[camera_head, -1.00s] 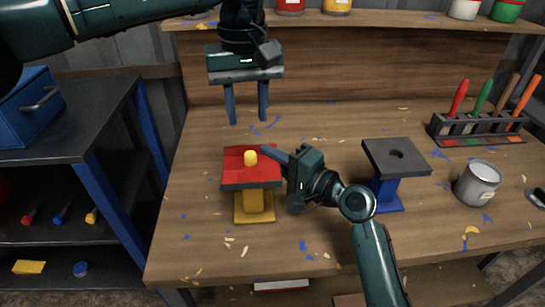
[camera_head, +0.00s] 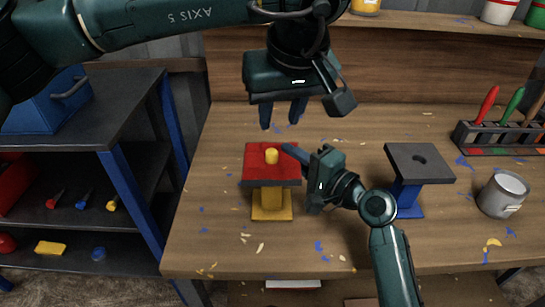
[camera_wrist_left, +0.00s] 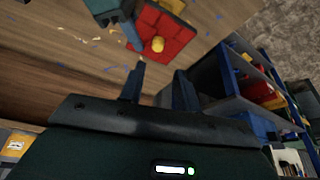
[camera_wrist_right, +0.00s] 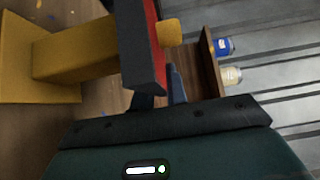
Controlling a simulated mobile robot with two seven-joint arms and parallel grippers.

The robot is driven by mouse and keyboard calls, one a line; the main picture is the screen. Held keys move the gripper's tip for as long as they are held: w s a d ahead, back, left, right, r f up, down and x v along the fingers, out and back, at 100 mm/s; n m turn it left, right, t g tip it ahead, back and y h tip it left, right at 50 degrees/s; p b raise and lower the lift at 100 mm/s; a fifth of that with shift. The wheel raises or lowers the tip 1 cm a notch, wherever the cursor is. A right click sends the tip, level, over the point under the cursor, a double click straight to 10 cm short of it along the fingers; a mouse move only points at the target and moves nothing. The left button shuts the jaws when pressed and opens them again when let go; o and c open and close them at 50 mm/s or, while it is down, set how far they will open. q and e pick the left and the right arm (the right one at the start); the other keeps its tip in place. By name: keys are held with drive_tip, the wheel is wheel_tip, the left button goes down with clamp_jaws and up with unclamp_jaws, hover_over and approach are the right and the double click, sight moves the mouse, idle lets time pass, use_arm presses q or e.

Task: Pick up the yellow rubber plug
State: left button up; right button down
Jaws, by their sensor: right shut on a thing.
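The yellow rubber plug (camera_head: 271,156) stands upright on the red top plate (camera_head: 257,168) of a stand with a yellow base (camera_head: 271,203). It also shows in the left wrist view (camera_wrist_left: 158,44) and the right wrist view (camera_wrist_right: 169,33). My left gripper (camera_head: 281,122) is open and empty, above and behind the plug and apart from it. Its spread fingers show in the left wrist view (camera_wrist_left: 160,82). My right gripper (camera_head: 291,151) is shut on the red plate's right edge, beside the plug; the plate partly hides its fingers in the right wrist view (camera_wrist_right: 160,92).
A tool rack (camera_head: 500,137) stands at the back right. A dark shelf unit (camera_head: 95,150) is at the left. Blue and yellow chips litter the bench (camera_head: 330,235).

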use_arm(q)
approach(272, 151)
drive_tip(key=f, duration=0.3)
drive_tip(key=shift+w+a, duration=0.15)
drive_tip(key=shift+a, duration=0.1)
drive_tip(key=shift+w+x, duration=0.15)
drive_tip(key=shift+x, duration=1.3)
drive_tip(key=shift+w+x, duration=0.15)
drive_tip(key=shift+x, duration=1.3)
drive_tip(key=shift+r, duration=0.15)
clamp_jaws()
